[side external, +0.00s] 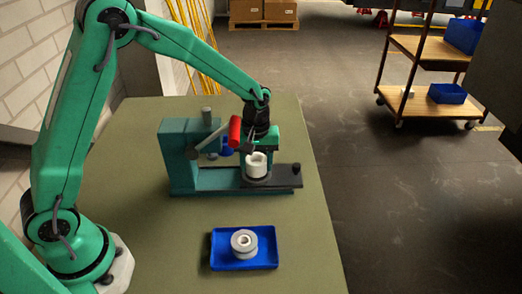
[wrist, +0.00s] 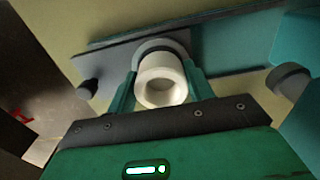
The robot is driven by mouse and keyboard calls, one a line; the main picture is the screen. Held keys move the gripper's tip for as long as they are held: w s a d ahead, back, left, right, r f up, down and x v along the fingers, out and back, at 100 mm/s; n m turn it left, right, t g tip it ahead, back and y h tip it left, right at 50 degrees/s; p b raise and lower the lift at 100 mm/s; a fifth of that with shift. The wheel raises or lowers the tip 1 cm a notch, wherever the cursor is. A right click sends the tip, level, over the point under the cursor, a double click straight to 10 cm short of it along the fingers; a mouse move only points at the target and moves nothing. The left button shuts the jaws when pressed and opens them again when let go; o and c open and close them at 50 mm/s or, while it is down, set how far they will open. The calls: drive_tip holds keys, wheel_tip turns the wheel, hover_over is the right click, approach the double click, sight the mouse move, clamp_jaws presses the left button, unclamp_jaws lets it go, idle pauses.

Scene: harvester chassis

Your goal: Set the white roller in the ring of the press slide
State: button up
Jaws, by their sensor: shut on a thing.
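The white roller (side external: 256,166) is a short hollow cylinder, upright at the slide of the teal press. In the wrist view, the white roller (wrist: 160,79) sits between the two teal fingers of my gripper (wrist: 161,72). In the side view my gripper (side external: 257,153) comes down on it from above, shut on it. The press slide (side external: 286,179) is a dark flat bar with a knob at its right end. Its grey ring (wrist: 158,44) shows partly behind the roller in the wrist view. I cannot tell whether the roller's bottom is inside the ring or just above it.
The press body (side external: 180,165) stands left of the roller, with a red-gripped lever (side external: 235,132) close to my gripper. A blue tray (side external: 218,262) with a grey-white flanged roller (side external: 244,242) lies in front. The green table is otherwise clear. A trolley (side external: 420,92) stands farther back.

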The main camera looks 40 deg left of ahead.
drive_tip(key=shift+f, duration=0.65)
idle(1.6)
drive_tip(key=o, duration=1.1)
drive_tip(key=shift+r, duration=0.1)
